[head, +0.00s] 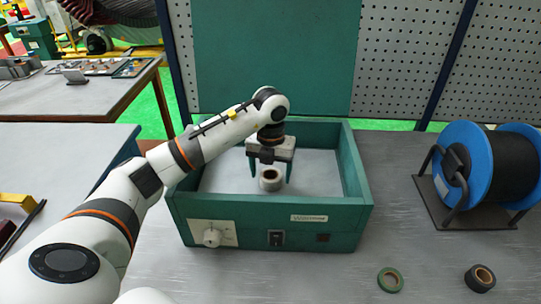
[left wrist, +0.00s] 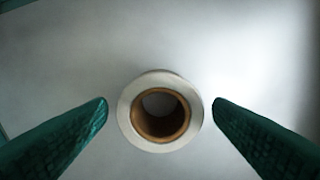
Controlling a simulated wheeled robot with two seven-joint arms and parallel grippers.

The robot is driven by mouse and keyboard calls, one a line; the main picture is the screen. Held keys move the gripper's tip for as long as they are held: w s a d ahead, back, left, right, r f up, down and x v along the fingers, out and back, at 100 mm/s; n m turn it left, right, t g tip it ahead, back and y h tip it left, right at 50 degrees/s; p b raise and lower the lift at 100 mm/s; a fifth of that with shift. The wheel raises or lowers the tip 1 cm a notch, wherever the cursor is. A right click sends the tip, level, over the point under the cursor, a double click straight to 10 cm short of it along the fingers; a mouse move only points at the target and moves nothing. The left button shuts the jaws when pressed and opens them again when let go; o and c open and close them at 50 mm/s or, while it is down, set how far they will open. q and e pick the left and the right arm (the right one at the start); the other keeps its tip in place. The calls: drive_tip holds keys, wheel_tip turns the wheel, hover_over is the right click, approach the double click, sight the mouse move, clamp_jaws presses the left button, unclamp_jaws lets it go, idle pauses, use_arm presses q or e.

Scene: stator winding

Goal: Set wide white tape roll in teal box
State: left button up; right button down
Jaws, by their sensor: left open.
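The wide white tape roll (head: 270,180) sits inside the teal box (head: 270,215), on its pale floor, with its hole facing up. My left gripper (head: 270,176) reaches down into the box from above, with one finger on each side of the roll. In the left wrist view the white roll (left wrist: 160,111) lies between the two open teal fingers (left wrist: 160,108), with a gap on both sides. The roll's brown core shows. My right gripper is not in the head view.
A green tape roll (head: 390,280) and a black tape roll (head: 480,278) lie on the grey table, right of the box. A blue cable reel (head: 465,165) on a black stand is at the far right. A perforated panel (head: 400,60) stands behind the box.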

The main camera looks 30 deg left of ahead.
use_arm(q)
wheel_tip(320, 180, up, 11)
idle(0.3)
idle(0.5)
